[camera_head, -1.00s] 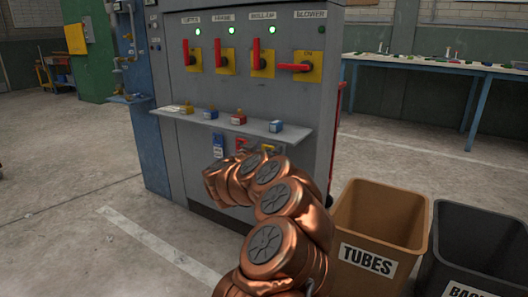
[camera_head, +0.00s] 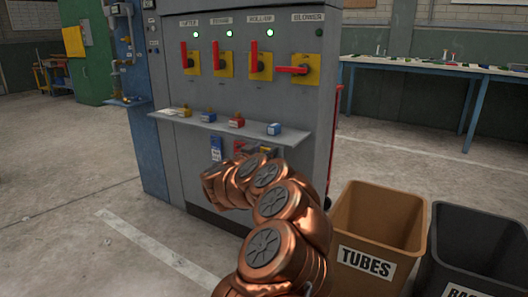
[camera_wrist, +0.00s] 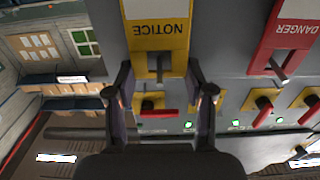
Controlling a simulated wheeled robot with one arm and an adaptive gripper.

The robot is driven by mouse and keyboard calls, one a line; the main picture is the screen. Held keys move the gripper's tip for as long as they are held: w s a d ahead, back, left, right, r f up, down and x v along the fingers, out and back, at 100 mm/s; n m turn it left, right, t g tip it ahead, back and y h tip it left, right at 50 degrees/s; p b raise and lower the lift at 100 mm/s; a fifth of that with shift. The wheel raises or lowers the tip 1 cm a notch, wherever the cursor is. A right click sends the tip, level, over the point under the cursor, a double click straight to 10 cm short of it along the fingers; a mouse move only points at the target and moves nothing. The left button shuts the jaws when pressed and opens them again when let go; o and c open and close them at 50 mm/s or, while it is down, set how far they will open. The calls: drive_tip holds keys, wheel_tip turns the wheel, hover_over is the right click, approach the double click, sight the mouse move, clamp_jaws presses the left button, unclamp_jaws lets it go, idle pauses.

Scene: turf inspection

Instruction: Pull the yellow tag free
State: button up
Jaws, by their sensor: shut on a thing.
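The yellow tag (camera_wrist: 158,38), with an upside-down NOTICE label, is at the top centre of the wrist view, against the grey cabinet. Its narrow slotted end lies between the two fingers of my gripper (camera_wrist: 160,72), which is shut on it across its side edges. A metal hook piece shows in the tag's slot; whether the tag is clear of it I cannot tell.
A red DANGER tag (camera_wrist: 290,35) hangs close beside, and a blue tag (camera_head: 216,148) is farther left. The shelf (camera_head: 240,124) with several small padlocks juts out above. A brown TUBES bin (camera_head: 378,225) and a black bin (camera_head: 480,250) stand at right.

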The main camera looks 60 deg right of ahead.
drive_tip(key=shift+c, duration=0.6)
drive_tip(key=shift+r, duration=0.1)
drive_tip(key=shift+r+p, duration=0.45)
drive_tip(key=shift+p, duration=0.45)
drive_tip(key=shift+s+a+p, duration=0.1)
drive_tip(key=shift+a+p, duration=1)
drive_tip(key=shift+a, duration=0.85)
drive_tip(key=shift+s+a+p, duration=0.1)
drive_tip(key=shift+a+p, duration=0.95)
drive_tip(key=shift+a, duration=1.35)
